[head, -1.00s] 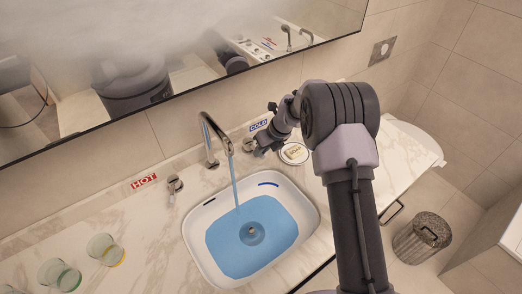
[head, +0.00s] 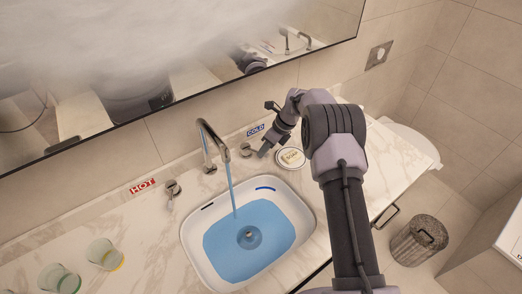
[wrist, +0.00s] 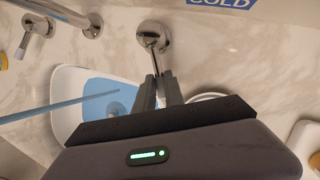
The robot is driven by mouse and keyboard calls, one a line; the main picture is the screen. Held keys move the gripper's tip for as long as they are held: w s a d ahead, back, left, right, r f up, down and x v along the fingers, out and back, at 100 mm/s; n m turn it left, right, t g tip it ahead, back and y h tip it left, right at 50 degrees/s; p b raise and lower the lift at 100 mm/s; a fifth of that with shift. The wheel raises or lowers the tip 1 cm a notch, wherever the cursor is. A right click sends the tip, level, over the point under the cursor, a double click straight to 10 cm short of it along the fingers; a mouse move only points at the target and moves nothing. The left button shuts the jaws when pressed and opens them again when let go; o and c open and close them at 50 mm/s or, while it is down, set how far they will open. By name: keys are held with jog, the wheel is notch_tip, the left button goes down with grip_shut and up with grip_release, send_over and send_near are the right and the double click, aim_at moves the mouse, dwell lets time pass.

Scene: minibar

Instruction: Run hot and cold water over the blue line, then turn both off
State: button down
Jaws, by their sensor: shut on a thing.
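The white basin (head: 309,203) holds blue water (head: 222,250), and a stream falls into it from the chrome spout (head: 213,134). A blue line (head: 265,188) marks the basin's back wall, above the water surface; a dark line (head: 207,206) is at the left. The cold tap handle (wrist: 152,36) stands by the COLD label (wrist: 222,3). My gripper (wrist: 159,78) is shut on its lever, partly hidden between the fingers. In the head view my gripper (head: 266,150) is right of the spout. The hot tap handle (head: 173,188) stands left, by the HOT label (head: 143,186).
A soap dish (head: 291,158) is close to the right of my gripper. Several glasses, including a yellow-based one (head: 105,254), stand at the counter's left. A mirror (head: 180,75), whitish across its top, hangs behind.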

jog(key=c, duration=1.4)
grip_release()
jog(key=shift+c, duration=0.2)
jog(key=p+v, duration=0.3)
jog(key=v, duration=1.4)
jog(key=shift+r+p, duration=0.2)
jog(key=shift+p, duration=0.2)
jog(key=shift+s, duration=0.1)
